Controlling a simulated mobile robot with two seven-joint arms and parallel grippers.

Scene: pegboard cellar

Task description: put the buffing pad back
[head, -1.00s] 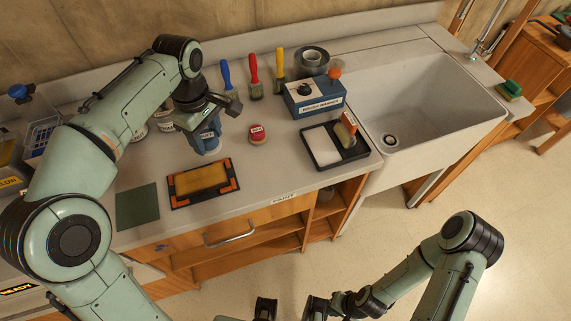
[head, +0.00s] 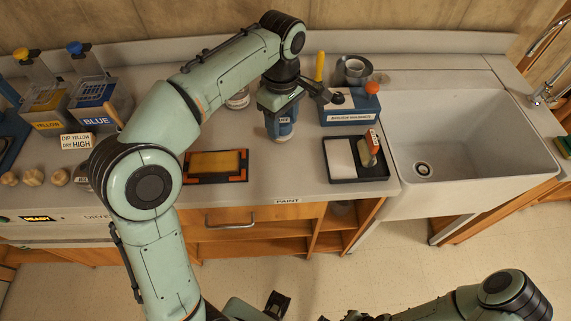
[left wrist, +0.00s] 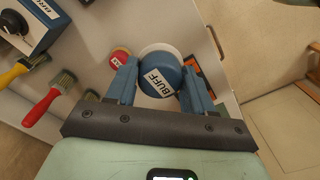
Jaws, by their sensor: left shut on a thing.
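The buffing pad is a round blue piece with a "BUFF" label and a pale underside. It is in my left gripper (head: 283,112), whose two blue fingers close on its sides. In the head view the pad (head: 281,129) is over the counter, between the orange-cornered yellow tray (head: 188,179) and the black tray (head: 373,173); I cannot tell whether it touches the counter. The left wrist view shows the pad's labelled top (left wrist: 160,77). My right arm is low at the bottom right; its gripper is not clear there.
A blue box with an orange knob (head: 345,114) stands right of my left gripper. The white sink (head: 455,140) lies farther right. A red-topped round piece (left wrist: 119,57) is beside the pad. Yellow and blue dip containers (head: 93,97) stand at left.

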